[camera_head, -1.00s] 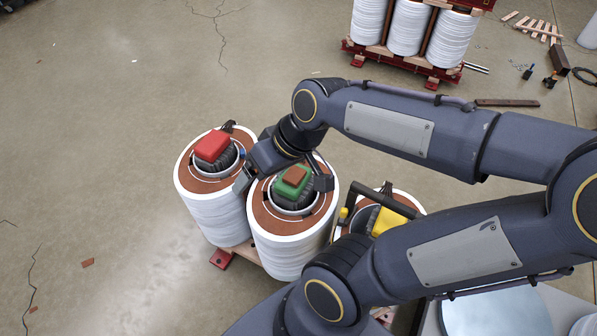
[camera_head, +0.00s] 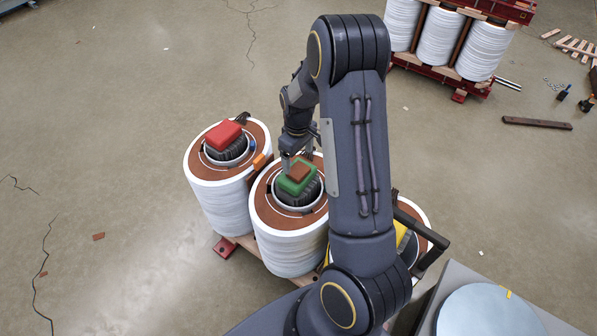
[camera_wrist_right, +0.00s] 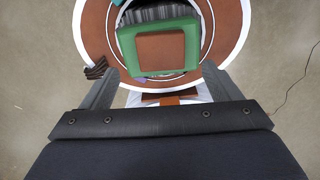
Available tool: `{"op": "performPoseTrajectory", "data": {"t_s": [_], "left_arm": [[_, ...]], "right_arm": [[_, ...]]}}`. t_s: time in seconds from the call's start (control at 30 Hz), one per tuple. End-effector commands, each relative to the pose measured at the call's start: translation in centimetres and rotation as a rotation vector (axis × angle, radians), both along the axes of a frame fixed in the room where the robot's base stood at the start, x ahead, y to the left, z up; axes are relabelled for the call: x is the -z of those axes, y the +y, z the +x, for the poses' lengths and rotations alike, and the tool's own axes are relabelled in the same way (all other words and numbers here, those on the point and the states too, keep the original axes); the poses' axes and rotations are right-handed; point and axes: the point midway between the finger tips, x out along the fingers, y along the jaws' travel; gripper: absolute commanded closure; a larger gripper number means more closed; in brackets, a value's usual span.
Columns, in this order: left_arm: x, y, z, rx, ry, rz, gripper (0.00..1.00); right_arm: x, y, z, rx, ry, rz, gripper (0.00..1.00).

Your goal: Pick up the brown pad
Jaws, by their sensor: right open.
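The brown pad (camera_head: 300,173) is a small square lying on a green block (camera_head: 284,184) on top of the middle coil (camera_head: 262,207). The right wrist view shows the pad (camera_wrist_right: 160,47) flat on the green block (camera_wrist_right: 128,43), between and beyond my fingers. My right gripper (camera_head: 301,155) is open and empty, just behind and above the pad in the head view. In the right wrist view the fingers of my gripper (camera_wrist_right: 160,86) stand wide apart, with no contact on the pad visible. My left gripper is not in view.
A coil with a red block (camera_head: 223,135) stands to the left. A third coil with a yellow part (camera_head: 401,236) and a dark bar (camera_head: 425,228) is partly hidden by my arm at right. White coils (camera_head: 438,38) stand at the back. The floor at left is mostly clear.

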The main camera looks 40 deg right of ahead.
Motion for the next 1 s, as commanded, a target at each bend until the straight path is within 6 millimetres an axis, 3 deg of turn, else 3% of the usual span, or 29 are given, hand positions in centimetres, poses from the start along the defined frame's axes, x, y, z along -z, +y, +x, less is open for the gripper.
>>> {"op": "performPoseTrajectory", "data": {"t_s": [0.3,0.63,1.0], "left_arm": [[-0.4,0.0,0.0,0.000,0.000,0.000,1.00],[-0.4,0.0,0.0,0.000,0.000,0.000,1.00],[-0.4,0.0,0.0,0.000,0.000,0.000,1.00]], "right_arm": [[4.4,0.2,0.1,0.000,0.002,0.001,0.16],[5.1,0.2,0.1,0.001,-0.002,0.000,0.18],[5.1,0.2,0.1,0.001,-0.001,0.001,0.65]]}}
